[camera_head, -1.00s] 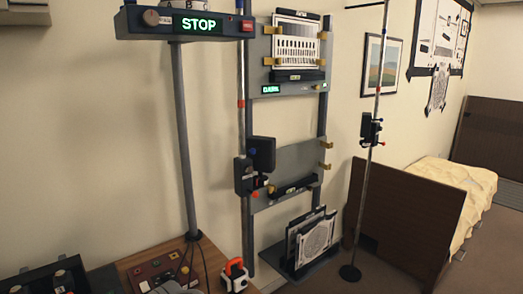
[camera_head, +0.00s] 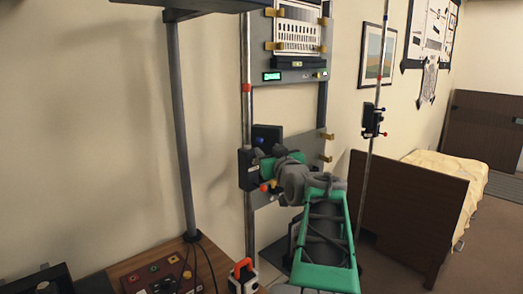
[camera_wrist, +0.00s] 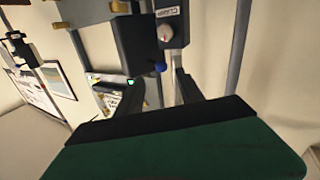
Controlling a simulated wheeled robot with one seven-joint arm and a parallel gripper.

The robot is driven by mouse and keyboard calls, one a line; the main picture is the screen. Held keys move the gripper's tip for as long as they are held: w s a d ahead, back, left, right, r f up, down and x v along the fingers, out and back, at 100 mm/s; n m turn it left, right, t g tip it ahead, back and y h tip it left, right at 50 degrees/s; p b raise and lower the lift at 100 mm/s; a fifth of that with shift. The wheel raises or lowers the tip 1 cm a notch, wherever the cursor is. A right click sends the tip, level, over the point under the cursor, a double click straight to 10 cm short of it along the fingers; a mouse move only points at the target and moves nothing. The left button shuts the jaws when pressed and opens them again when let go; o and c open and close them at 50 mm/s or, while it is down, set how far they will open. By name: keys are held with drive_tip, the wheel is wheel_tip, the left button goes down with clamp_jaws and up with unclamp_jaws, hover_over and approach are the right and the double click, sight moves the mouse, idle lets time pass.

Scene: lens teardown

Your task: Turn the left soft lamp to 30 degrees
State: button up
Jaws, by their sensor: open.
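The left soft lamp is a black box-shaped head (camera_head: 267,135) on a dark clamp block (camera_head: 246,168), fixed to a vertical metal pole with red bands. In the wrist view the lamp head (camera_wrist: 135,45) is large, with a blue knob (camera_wrist: 160,67) at its lower edge. The clamp block (camera_wrist: 176,22), labelled CLAMP, sits to its right with a pale round knob. My gripper (camera_wrist: 158,88) is open, its dark fingers pointing at the lamp with the blue knob just beyond the gap. In the head view my wrist and arm hide part of the lamp's lower side.
A second pole (camera_head: 371,170) with a similar lamp (camera_head: 372,120) stands to the right. Behind is a grey rack panel (camera_head: 290,88) with yellow brackets. A brown bed board (camera_head: 405,205) stands right, and a wooden bench (camera_head: 135,268) with a control box lies lower left.

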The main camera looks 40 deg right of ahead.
sight(260, 143)
drive_tip(key=p+x, duration=0.2)
drive_tip(key=x, duration=0.5)
drive_tip(key=shift+w, duration=0.3)
drive_tip(key=shift+c, duration=0.5)
clamp_jaws()
idle(0.4)
